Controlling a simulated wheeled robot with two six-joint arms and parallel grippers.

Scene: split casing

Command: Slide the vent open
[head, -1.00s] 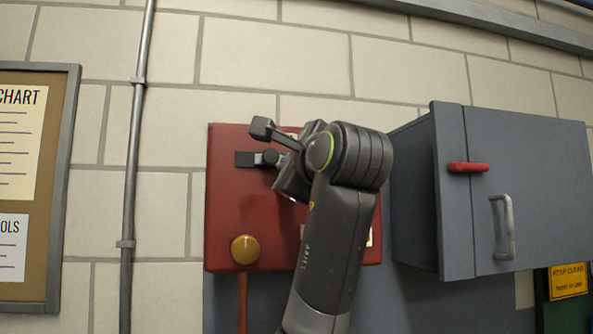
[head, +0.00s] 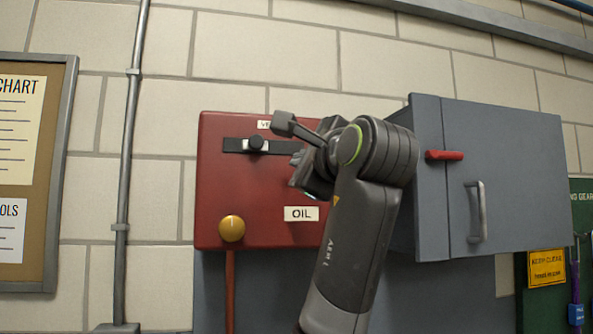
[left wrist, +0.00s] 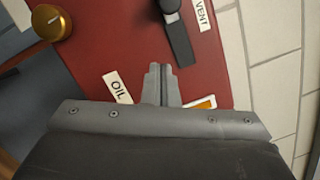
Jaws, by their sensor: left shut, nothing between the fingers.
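The knob sits left of the middle of the visible slot; my arm is in front of the slot's right part. My right gripper is out of view.
An OIL label (head: 301,214) and a yellow knob (head: 232,228) are lower on the panel. A grey cabinet (head: 500,180) with a red latch (head: 444,155) juts out at the right. A conduit (head: 127,160) runs down the wall at left.

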